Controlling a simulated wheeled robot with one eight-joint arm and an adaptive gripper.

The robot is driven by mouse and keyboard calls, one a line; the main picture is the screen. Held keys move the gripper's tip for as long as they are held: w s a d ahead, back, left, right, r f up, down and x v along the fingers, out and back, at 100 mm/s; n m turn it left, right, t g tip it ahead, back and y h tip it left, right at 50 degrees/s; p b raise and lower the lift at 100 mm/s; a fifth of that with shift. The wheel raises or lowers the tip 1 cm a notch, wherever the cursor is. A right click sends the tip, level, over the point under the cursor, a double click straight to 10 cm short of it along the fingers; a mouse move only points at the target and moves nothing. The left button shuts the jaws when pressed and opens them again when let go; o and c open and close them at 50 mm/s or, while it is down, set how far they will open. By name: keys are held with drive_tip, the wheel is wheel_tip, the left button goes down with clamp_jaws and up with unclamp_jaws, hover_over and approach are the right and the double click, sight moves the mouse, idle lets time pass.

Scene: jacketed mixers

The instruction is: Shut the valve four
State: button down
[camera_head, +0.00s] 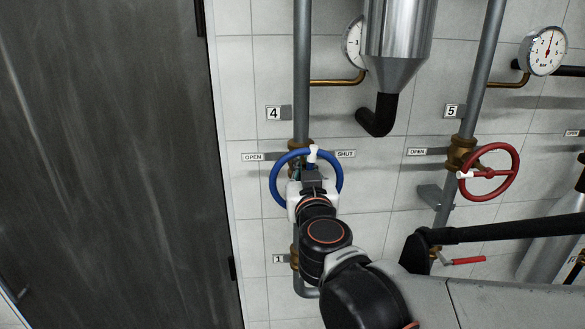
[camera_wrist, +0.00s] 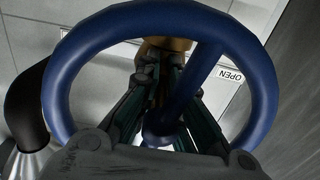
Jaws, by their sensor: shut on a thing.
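Valve four's blue handwheel (camera_head: 273,180) is on the vertical pipe below the tag 4 (camera_head: 274,113). A white mark (camera_head: 312,153) on the wheel stands near the top, between the OPEN label (camera_head: 253,157) and the SHUT label (camera_head: 345,154). My gripper (camera_head: 311,172) is in front of the wheel. In the wrist view the wheel (camera_wrist: 60,85) fills the picture, and the fingers (camera_wrist: 160,88) reach through it on both sides of a blue spoke near the hub. The gripper is shut on the handwheel; the exact contact is partly hidden.
Valve five's red handwheel (camera_head: 518,172) is to the right, with its own OPEN label (camera_head: 417,152). A steel vessel (camera_head: 400,30) with a black outlet elbow (camera_head: 378,118) hangs between them. A red lever (camera_head: 467,261) is lower right. A dark panel (camera_head: 110,160) stands at the left.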

drive_tip(key=m, duration=0.4)
drive_tip(key=shift+m, duration=0.4)
drive_tip(key=m, duration=0.3)
drive_tip(key=shift+m, duration=0.3)
drive_tip(key=m, duration=0.3)
drive_tip(key=shift+m, duration=0.3)
drive_tip(key=shift+m+b, duration=0.3)
drive_tip(key=shift+m, duration=1.6)
drive_tip(key=shift+f, duration=0.1)
drive_tip(key=c, duration=1.6)
unclamp_jaws()
drive_tip(key=shift+c, duration=0.2)
drive_tip(key=shift+s, duration=0.15)
